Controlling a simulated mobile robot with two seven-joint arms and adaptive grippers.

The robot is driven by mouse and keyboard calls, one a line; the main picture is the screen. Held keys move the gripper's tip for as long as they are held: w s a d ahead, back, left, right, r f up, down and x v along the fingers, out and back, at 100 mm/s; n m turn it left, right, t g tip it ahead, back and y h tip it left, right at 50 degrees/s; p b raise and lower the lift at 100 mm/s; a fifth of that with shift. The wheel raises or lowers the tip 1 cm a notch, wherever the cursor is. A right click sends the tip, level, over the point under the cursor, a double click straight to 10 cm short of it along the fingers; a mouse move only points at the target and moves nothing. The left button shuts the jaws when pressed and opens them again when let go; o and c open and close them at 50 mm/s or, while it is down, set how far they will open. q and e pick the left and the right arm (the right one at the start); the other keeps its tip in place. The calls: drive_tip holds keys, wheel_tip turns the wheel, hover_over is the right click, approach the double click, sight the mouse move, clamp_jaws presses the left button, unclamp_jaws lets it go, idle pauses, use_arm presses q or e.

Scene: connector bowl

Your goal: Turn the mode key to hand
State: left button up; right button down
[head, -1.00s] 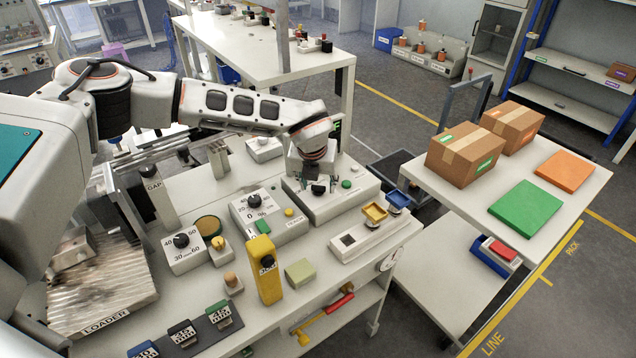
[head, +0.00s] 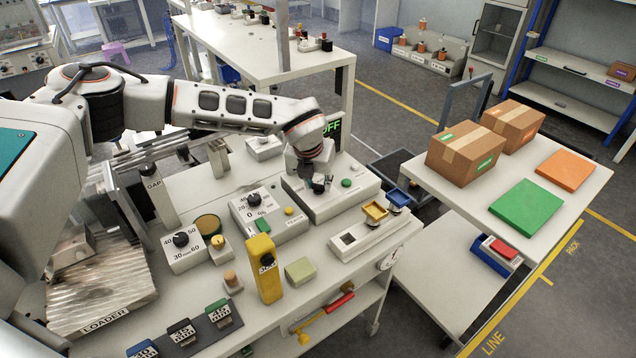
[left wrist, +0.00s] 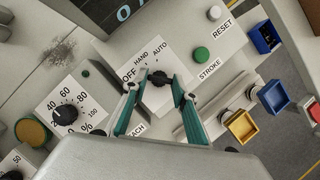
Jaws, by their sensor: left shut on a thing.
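The mode key (left wrist: 158,78) is a small black knob on a white plate marked OFF, HAND and AUTO in the left wrist view. My left gripper (left wrist: 158,84) has its teal fingers on either side of the knob and is shut on it. The fingers hide part of the key, so I cannot tell clearly which mark it points to. In the head view my left gripper (head: 319,184) is low over the white control box (head: 343,205). A dark display (head: 333,128) behind it shows green letters, partly hidden, ending in FF. My right gripper is not in view.
A green button (left wrist: 201,54) is right of the key, near the STROKE label. A percent dial (left wrist: 65,115) is to the left. A yellow post (head: 264,268) stands in front.

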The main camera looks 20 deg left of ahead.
use_arm(q)
drive_tip(key=m+h, duration=0.1)
drive_tip(key=m, duration=0.2)
drive_tip(key=shift+a, duration=0.2)
drive_tip(key=shift+a+m+g+h, duration=0.15)
drive_tip(key=shift+m+h, duration=0.25)
drive_tip(key=shift+m, duration=0.65)
drive_tip(key=shift+d+m+g+h, duration=0.1)
drive_tip(key=shift+m+g+h, duration=0.25)
drive_tip(key=shift+m, duration=0.7)
drive_tip(key=o, duration=1.1)
drive_tip(key=shift+w, duration=0.1)
drive_tip(key=v, duration=1.2)
drive_tip(key=shift+a, duration=0.15)
drive_tip(key=shift+f, duration=0.1)
